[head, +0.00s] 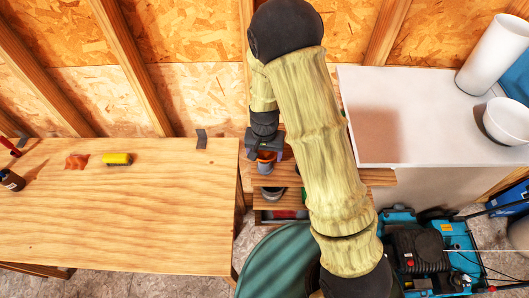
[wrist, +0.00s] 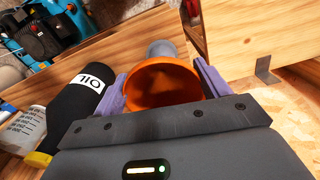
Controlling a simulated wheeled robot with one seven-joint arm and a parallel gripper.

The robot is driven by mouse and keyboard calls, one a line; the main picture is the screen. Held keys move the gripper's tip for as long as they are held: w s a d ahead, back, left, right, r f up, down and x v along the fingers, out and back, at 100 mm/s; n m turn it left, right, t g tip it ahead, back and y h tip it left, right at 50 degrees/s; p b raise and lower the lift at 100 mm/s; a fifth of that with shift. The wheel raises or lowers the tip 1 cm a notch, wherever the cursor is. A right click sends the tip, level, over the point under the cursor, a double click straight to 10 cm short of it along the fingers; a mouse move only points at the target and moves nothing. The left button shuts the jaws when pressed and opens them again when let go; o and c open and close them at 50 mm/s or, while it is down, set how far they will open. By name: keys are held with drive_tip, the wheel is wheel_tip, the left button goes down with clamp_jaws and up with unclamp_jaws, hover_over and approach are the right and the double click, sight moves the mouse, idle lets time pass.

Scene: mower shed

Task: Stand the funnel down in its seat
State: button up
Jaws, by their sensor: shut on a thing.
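My gripper (wrist: 161,86) is shut on the orange funnel (wrist: 150,72), with one purple finger on each side of its wide rim. The funnel's mouth faces the wrist camera. In the head view the funnel (head: 266,156) shows as a small orange patch under my gripper (head: 264,150), over the wooden shelf between the bench and the white counter. A grey round part (wrist: 162,49) shows just beyond the funnel's rim in the wrist view. I cannot tell whether it is the seat, or whether the funnel touches it. The funnel's spout is hidden.
A black oil bottle (wrist: 82,98) stands close beside the funnel, with a white marked container (wrist: 22,128) beyond it. A grey bowl-like thing (head: 272,193) is below on the shelves. The wooden bench (head: 120,215) is mostly clear; a blue mower (head: 425,250) stands right.

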drive_tip(key=shift+f+b, duration=0.65)
drive_tip(key=shift+f, duration=0.35)
drive_tip(key=o, duration=1)
drive_tip(key=shift+o, duration=0.2)
wheel_tip(320, 180, up, 17)
drive_tip(key=b, duration=0.2)
drive_tip(key=shift+r+b, duration=0.2)
drive_tip(key=shift+b, duration=0.2)
drive_tip(key=shift+s, duration=0.1)
